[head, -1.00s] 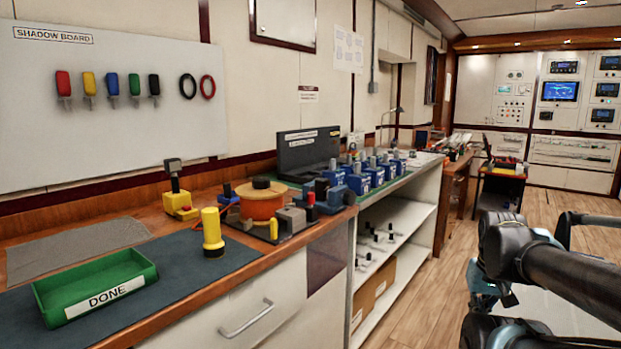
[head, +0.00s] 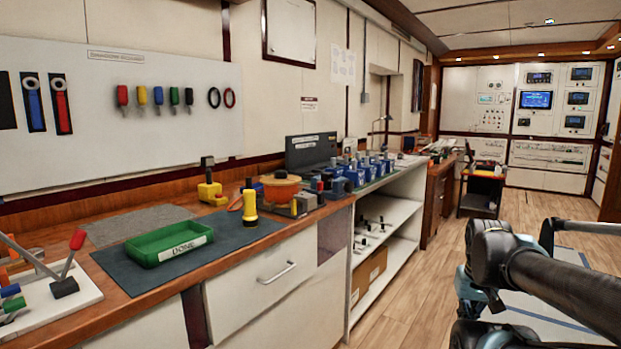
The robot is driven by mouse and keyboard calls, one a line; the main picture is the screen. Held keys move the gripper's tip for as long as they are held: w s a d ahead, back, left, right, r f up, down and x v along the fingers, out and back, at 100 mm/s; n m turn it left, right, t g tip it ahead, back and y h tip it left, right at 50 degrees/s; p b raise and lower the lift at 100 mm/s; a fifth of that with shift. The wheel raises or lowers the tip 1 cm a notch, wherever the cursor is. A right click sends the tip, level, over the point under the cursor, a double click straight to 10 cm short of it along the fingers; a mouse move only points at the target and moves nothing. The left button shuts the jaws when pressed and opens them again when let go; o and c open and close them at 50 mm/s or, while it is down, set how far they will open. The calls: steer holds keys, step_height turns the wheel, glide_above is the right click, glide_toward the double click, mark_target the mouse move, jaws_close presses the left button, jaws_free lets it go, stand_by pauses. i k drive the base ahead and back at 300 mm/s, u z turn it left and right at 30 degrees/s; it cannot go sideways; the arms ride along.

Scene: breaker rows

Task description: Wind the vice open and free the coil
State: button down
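An orange round coil (head: 281,188) with a dark cap sits on the wooden bench near the bench's right end. Grey, blue, red and black parts crowd around the coil; a grey block (head: 305,202) at its right front looks like part of the vice. I cannot tell at this size how the vice grips the coil or which part is its handle. My arm shows at the right, over the floor and away from the bench. My gripper's fingers are not visible.
A green DONE tray (head: 166,242) lies on a dark mat (head: 130,272). A yellow torch-like object (head: 250,208) stands right of it, a yellow-black tool (head: 211,190) behind. A white board with levers (head: 50,300) is at front left. Blue units (head: 365,170) line the further counter.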

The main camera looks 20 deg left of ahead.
mark_target(327, 177)
steer(key=k, duration=0.45)
steer(key=u, duration=0.85)
steer(key=i, duration=0.75)
